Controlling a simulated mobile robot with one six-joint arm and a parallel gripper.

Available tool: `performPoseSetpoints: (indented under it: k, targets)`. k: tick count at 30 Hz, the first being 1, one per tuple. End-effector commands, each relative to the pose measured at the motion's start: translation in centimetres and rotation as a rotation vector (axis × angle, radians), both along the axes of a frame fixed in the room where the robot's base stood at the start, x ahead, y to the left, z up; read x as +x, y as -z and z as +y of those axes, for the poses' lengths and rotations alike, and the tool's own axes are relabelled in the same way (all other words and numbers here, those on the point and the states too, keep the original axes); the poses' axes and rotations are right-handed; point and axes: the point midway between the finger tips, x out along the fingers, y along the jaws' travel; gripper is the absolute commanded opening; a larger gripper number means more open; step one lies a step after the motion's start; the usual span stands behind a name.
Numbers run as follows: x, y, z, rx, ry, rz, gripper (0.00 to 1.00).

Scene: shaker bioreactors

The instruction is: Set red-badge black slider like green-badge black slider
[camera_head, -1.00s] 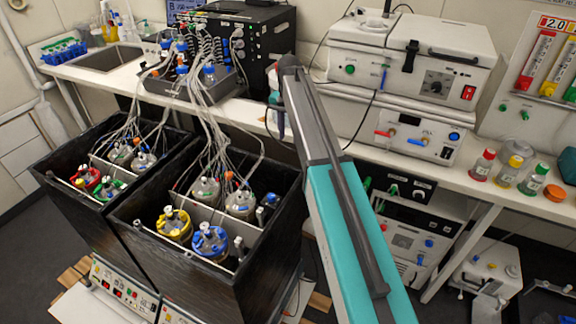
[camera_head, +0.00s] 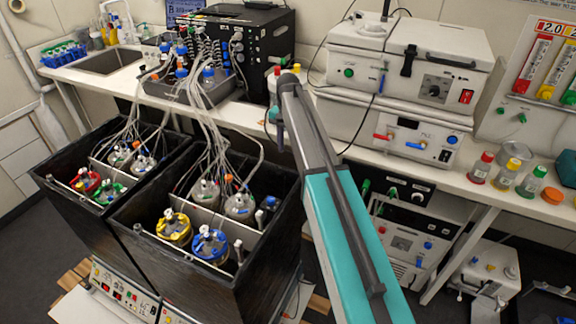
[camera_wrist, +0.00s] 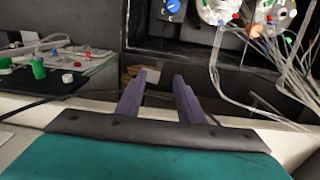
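I cannot make out a red-badge or green-badge black slider for certain in either view. My gripper (camera_wrist: 164,76) shows in the wrist view with its two dark purple-grey fingers apart and nothing between them. A dark box interior with a blue knob (camera_wrist: 173,5) lies beyond the fingertips. At the left of the wrist view is a flat unit with a green knob (camera_wrist: 38,68) and small red and white parts. In the head view my arm rises in front of the bench, and its fingers cannot be made out.
Two black open boxes (camera_head: 190,270) hold vessels with yellow, blue, red and green collars and many tubes. The white bench (camera_head: 400,165) carries a black controller (camera_head: 262,45), white instruments (camera_head: 440,60) and small bottles (camera_head: 480,168). A panel with coloured columns (camera_head: 538,62) is at right.

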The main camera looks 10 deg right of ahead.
Motion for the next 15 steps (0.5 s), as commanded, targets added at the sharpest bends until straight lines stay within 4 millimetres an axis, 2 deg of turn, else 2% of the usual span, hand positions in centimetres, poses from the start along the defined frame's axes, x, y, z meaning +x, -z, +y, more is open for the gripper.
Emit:
performPoseSetpoints:
  k: [15]
  targets:
    - [-0.1, 6.0, -0.1, 0.0, 0.001, 0.001, 0.34]
